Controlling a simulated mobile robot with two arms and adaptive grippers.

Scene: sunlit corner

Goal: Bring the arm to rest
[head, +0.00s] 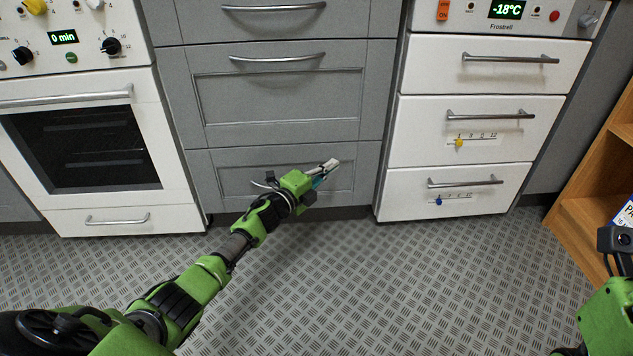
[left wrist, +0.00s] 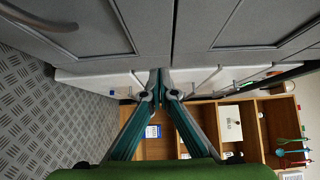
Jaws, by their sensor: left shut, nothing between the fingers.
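My left arm reaches in from the lower left in the head view. Its gripper (head: 328,170) is in front of the lowest grey drawer (head: 235,180), at the drawer's right half. In the left wrist view the two teal-sided fingers (left wrist: 160,88) meet at their tips, with nothing between them. The gripper is shut and empty. I cannot tell whether it touches the drawer front. Part of my right arm (head: 610,310) shows at the right edge of the head view; its gripper is out of view.
A white oven (head: 95,215) stands at the left. A white freezer (head: 475,75) with several drawers stands right of the grey drawers. A wooden shelf (head: 588,175) is at the far right; it also shows in the left wrist view (left wrist: 210,125). The patterned metal floor (head: 400,275) is clear.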

